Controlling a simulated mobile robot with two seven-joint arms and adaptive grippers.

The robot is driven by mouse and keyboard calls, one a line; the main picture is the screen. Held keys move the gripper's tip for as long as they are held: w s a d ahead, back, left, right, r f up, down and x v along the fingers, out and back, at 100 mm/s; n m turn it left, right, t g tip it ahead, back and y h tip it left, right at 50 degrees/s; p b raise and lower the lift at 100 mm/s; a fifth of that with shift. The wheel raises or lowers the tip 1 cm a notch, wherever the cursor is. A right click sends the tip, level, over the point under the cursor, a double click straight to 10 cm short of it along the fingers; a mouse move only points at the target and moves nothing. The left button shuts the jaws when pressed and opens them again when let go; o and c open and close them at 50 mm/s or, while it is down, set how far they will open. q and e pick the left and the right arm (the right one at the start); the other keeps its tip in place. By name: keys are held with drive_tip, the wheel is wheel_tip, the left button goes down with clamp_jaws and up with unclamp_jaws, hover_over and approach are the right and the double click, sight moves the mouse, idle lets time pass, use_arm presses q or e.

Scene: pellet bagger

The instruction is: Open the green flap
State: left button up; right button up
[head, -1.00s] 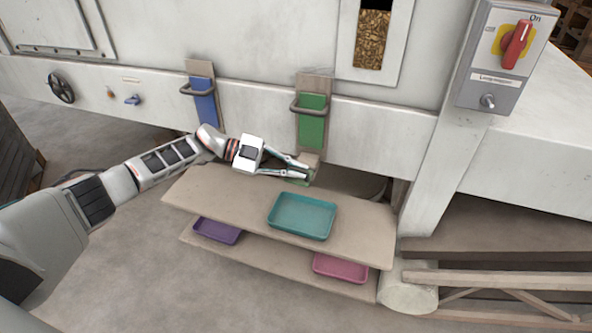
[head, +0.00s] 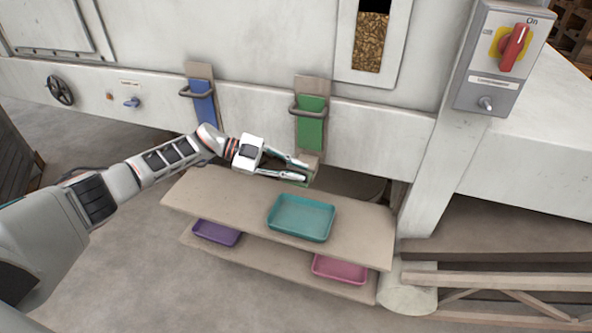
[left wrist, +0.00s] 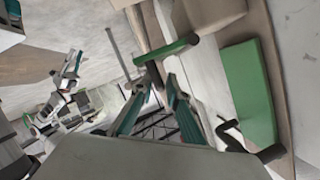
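The green panel (head: 311,122) with a dark loop handle (head: 308,111) is on the machine's front, above my left gripper (head: 304,170). A small pale green part shows by the fingertips, below the panel. In the left wrist view the panel (left wrist: 248,90) is at the right, and a green bar (left wrist: 172,48) with dark ends lies just beyond the tips of my left gripper (left wrist: 161,80). The fingers stand apart with a narrow gap, and a dark stem of the bar shows between or just behind them. Contact is unclear. A white and teal arm part, perhaps my right gripper, shows small at the left.
A blue panel (head: 203,103) with a similar handle is to the left. Below are shelves (head: 226,193) with a teal tray (head: 302,218), a purple tray (head: 216,232) and a pink tray (head: 340,269). A switch box (head: 503,58) is at the right.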

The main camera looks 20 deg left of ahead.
use_arm(q)
drive_tip(key=v, duration=1.2)
idle(0.3)
